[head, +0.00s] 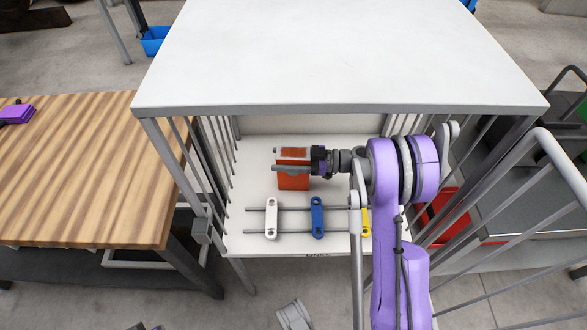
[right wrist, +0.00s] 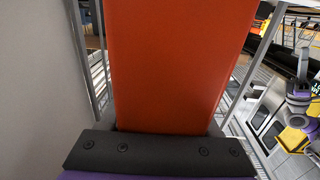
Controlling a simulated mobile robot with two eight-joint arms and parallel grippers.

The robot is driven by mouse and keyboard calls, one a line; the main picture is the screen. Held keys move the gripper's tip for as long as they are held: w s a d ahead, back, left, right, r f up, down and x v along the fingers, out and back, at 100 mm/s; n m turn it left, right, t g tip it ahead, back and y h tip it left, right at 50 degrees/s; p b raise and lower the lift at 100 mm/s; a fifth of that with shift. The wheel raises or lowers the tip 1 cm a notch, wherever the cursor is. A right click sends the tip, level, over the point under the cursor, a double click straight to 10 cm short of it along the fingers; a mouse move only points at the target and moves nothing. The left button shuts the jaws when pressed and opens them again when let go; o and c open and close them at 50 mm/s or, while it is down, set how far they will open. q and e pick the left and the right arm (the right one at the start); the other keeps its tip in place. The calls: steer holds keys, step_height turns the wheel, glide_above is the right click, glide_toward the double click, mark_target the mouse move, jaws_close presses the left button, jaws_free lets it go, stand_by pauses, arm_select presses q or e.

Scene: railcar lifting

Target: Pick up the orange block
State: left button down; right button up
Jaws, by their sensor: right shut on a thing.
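The orange block (head: 293,182) is inside the white shelf unit, below its top panel. My right gripper (head: 292,160) reaches in from the right and is shut on the block, with its fingers along the block's upper part. In the right wrist view the orange block (right wrist: 180,60) fills the middle, close against the dark gripper edge. Whether the block touches the shelf floor is hard to tell. My left gripper is not in view.
On the shelf floor (head: 247,190), two grey rails carry a white piece (head: 271,218), a blue piece (head: 317,217) and a yellow piece (head: 366,222). Barred sides (head: 208,165) and the white top panel (head: 335,55) enclose the space. A wooden table (head: 85,170) stands left.

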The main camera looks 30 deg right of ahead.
jaws_close()
steer(key=shift+r, duration=0.1)
